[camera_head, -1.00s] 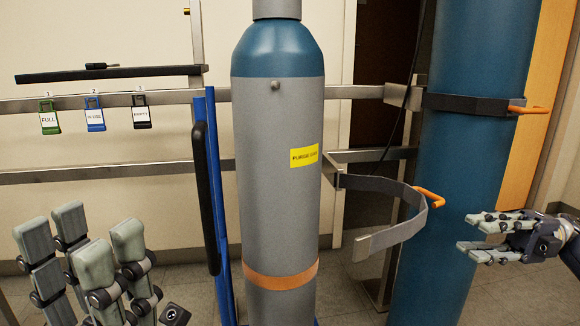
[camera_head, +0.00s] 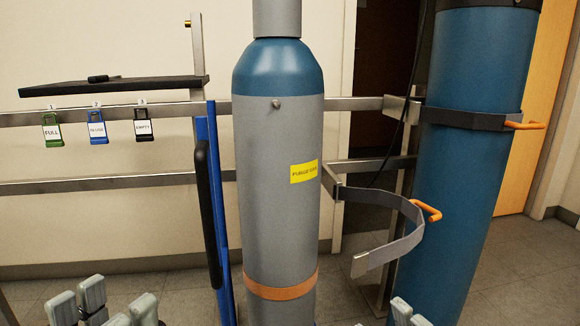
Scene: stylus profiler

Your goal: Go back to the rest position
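My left gripper (camera_head: 103,305) shows at the bottom left edge, with only its grey fingertips in the frame; the fingertips are apart and nothing shows between them. My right gripper (camera_head: 408,314) shows only as grey fingertips at the bottom edge, right of centre, in front of the blue cylinder's base. Most of the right gripper is cut off, so its opening cannot be judged. A grey gas cylinder (camera_head: 278,220) with a blue shoulder and a yellow "PURGE" label stands upright in the middle, apart from both grippers.
A blue hand-truck frame (camera_head: 213,190) stands left of the grey cylinder. A blue cylinder (camera_head: 465,190) is strapped at right. An open strap bracket (camera_head: 400,242) with an orange handle juts out between them. A black shelf (camera_head: 112,86) and several tags (camera_head: 97,130) are on the left wall rail.

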